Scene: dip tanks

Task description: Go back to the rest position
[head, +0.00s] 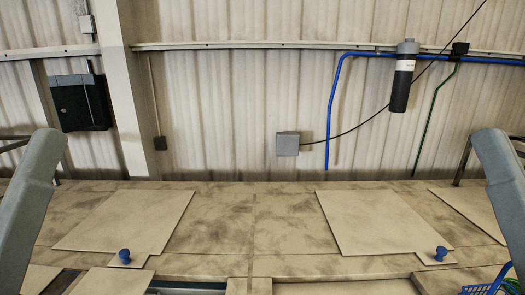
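My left arm comes in at the left edge and my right arm at the right edge of the head view. Only grey arm links show. Both grippers are outside the picture, so I cannot see whether they hold anything.
A stained beige tank top spans the view. A left lid (130,219) with a blue knob (125,254) and a right lid (382,221) with a blue knob (441,253) lie on it. A blue basket (487,288) shows at the lower right. A corrugated wall (230,110) stands behind.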

